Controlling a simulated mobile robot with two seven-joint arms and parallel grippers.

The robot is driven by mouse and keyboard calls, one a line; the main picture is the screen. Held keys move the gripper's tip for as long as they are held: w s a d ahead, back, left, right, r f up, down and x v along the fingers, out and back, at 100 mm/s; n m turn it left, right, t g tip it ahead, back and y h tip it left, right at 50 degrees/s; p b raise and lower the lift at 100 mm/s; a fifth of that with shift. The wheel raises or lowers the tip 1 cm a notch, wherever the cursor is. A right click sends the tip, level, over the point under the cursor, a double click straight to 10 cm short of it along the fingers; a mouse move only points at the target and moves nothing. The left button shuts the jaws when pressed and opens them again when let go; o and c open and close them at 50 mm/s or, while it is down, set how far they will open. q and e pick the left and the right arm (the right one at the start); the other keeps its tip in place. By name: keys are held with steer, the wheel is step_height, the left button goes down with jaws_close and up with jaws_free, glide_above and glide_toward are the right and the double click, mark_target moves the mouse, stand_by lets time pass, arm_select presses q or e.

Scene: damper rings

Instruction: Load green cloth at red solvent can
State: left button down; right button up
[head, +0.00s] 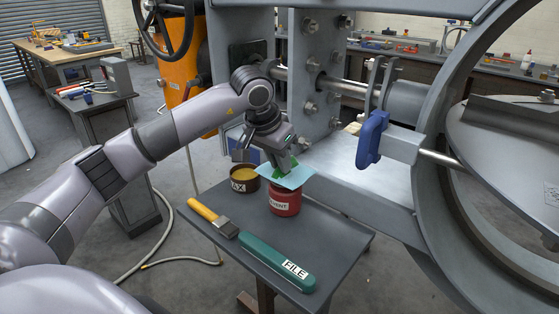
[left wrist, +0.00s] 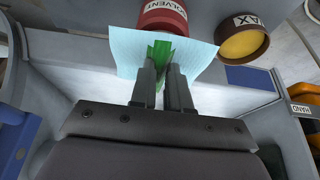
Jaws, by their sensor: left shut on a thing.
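The red solvent can (head: 284,204) stands upright on the small dark table (head: 345,237); it also shows at the top of the left wrist view (left wrist: 163,14). My left gripper (head: 284,164) points down over the can and is shut on the green cloth (left wrist: 160,52), a bunched green piece between the fingertips. A pale blue sheet (head: 296,178) spreads at the fingertips over the can's top; it also shows in the left wrist view (left wrist: 126,48). It hides the can's mouth. I cannot tell whether cloth or sheet touches the can. My right gripper is not in view.
A brown wax tin (head: 244,181) with yellow contents stands left of the can. A brush (head: 212,217) and a green file (head: 277,263) lie in front.

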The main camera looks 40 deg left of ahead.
arm_select(q)
steer(key=shift+r+p, duration=1.9)
steer(key=shift+r, duration=0.7)
steer(key=shift+d+f, duration=0.1)
